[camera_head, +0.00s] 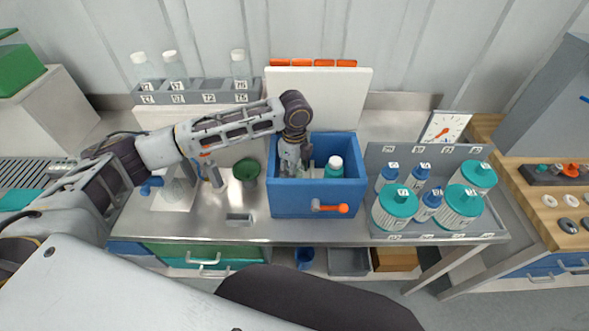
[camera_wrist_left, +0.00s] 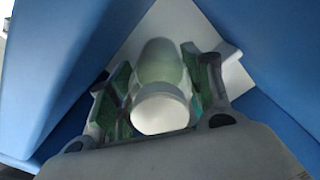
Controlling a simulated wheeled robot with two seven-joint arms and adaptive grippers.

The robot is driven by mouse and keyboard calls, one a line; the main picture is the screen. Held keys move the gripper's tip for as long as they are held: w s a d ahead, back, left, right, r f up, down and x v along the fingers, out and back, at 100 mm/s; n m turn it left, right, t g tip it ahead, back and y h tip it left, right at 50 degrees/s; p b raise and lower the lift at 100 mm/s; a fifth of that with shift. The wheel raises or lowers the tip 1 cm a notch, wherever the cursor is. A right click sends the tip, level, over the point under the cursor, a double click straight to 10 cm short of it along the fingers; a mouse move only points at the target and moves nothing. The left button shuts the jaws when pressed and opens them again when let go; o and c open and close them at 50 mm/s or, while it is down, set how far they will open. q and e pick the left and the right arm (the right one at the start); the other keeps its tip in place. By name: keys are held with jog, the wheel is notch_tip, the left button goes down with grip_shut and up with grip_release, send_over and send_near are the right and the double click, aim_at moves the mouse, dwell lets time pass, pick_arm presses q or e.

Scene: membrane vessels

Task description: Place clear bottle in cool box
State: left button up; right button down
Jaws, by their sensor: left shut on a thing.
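The blue cool box (camera_head: 290,196) stands open in the middle of the bench, its white lid raised behind it. My left gripper (camera_head: 296,170) reaches down into its left half. In the left wrist view my gripper (camera_wrist_left: 160,95) is shut on the clear bottle (camera_wrist_left: 160,62), which has a white cap (camera_wrist_left: 160,113). Blue walls surround the bottle and a pale floor shows beneath it. In the head view the held bottle is mostly hidden by the gripper. My right gripper is not in view.
A grey rack (camera_head: 210,97) behind left holds several clear bottles with white caps; its slot 72 is empty. A grey tray (camera_head: 385,228) at right holds several teal- and blue-capped bottles. A green round container (camera_head: 246,170) stands left of the box. An orange-tipped handle (camera_head: 330,207) projects from the box front.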

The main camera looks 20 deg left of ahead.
pick_arm(q)
jog(key=shift+f, duration=0.1)
jog(key=o, duration=1.2)
jog(key=shift+o, duration=0.2)
notch_tip(320, 180, up, 12)
jog(key=shift+r+b, duration=0.15)
jog(key=shift+b, duration=0.35)
